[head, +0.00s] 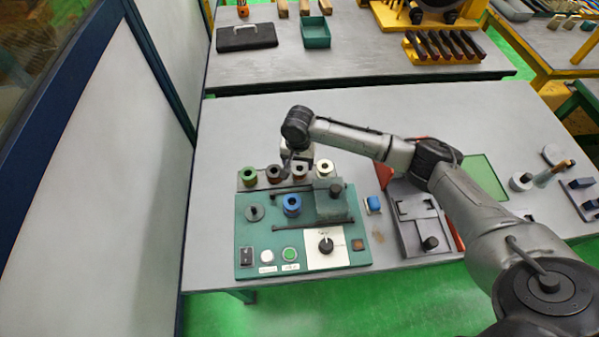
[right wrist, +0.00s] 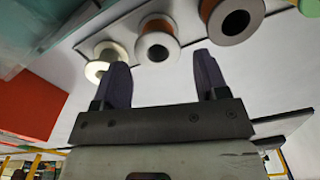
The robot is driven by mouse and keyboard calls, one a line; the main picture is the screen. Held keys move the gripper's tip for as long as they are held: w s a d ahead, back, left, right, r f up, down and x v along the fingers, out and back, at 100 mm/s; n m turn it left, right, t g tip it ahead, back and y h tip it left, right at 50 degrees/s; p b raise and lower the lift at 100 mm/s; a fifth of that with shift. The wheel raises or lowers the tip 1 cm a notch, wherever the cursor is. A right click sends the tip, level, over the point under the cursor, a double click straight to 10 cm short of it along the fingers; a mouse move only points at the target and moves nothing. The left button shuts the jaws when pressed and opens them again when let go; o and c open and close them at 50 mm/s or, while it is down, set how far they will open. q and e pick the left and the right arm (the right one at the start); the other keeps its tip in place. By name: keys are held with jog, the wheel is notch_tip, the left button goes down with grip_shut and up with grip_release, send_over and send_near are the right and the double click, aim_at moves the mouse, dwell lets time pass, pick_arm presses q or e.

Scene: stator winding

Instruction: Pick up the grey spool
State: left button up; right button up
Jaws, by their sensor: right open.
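A row of spools stands on a grey rack (head: 241,187) behind the green winding machine. My right gripper (head: 290,170) is above the row and partly covers it. In the right wrist view, the open, empty right gripper (right wrist: 160,62) has a finger on either side of the line to a pale grey-flanged spool (right wrist: 157,46) with copper-coloured winding, seemingly the grey spool. That spool lies just beyond the fingertips, not clasped. A cream spool (right wrist: 97,70) is left of it and a taupe-flanged one (right wrist: 232,20) right. My left gripper is not in view.
The green machine (head: 246,238) carries a blue spool (head: 292,203) and a control knob. A green spool (head: 249,174) stands at the row's left end. A blue block (head: 374,203) and a grey fixture (head: 414,222) are to the right. The table's left part is clear.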

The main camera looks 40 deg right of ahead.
aim_at(300, 169)
jog(key=shift+f, duration=0.4)
jog(key=f, duration=0.2)
jog(key=f+b, duration=0.1)
jog(key=f, duration=0.1)
jog(key=shift+s+d, duration=0.1)
jog(key=shift+d, duration=0.1)
jog(key=shift+f, duration=0.55)
